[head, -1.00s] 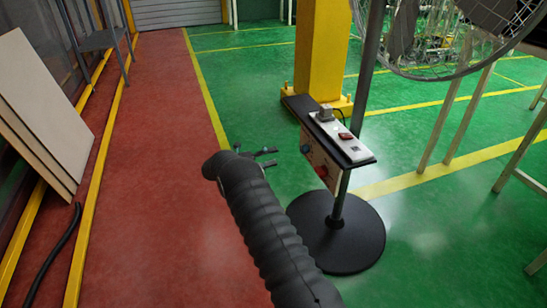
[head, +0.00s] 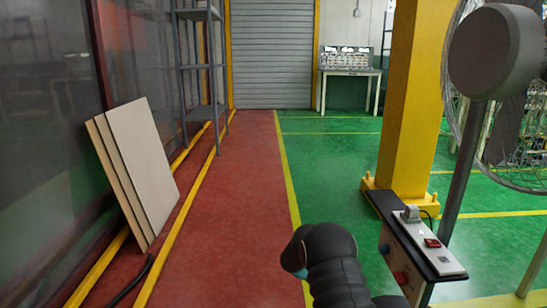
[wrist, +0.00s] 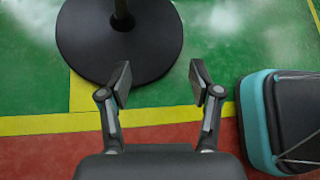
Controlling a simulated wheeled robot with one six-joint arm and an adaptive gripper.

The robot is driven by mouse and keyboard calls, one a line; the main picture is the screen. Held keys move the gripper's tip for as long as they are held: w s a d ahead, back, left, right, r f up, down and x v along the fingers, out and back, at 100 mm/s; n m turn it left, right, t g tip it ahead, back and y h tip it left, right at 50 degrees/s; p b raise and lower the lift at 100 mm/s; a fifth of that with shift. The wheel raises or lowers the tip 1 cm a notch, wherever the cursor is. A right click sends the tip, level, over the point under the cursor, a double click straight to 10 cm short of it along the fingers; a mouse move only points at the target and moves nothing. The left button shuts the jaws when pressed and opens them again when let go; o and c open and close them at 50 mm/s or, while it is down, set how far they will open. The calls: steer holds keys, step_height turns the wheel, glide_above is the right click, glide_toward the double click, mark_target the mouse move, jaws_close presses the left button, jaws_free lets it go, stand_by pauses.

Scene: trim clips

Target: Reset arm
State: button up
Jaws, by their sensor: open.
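My gripper (wrist: 160,82) shows in the wrist view with its two fingers apart and nothing between them. Beyond the fingertips is the dark round base (wrist: 118,38) of the fan stand, on the green floor. In the head view my dark, ribbed arm rises from the bottom edge, right of the middle; the gripper itself is hidden there. No trim clips can be made out in either view.
A power strip on a black shelf (head: 418,238) and the pedestal fan (head: 500,50) stand close on the right, by a yellow pillar (head: 408,100). Boards (head: 140,160) lean at left. The red walkway (head: 245,180) is clear.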

steer(key=s+a+r+m+t+y, duration=0.2)
steer(key=s+r+m, duration=0.4)
steer(key=s+r, duration=0.4)
steer(key=s+a+r+m+t+y, duration=0.3)
steer(key=s+r+m+y, duration=0.2)
steer(key=s+r, duration=0.6)
steer(key=s+a+r+m+t+y, duration=0.2)
steer(key=s+r+m, duration=0.6)
steer(key=s, duration=0.8)
step_height(320, 180, up, 3)
steer(key=shift+s+a+f+t+y, duration=0.1)
steer(key=shift+s+a+t+y, duration=0.15)
steer(key=shift+a+y, duration=0.45)
steer(key=shift+d, duration=0.25)
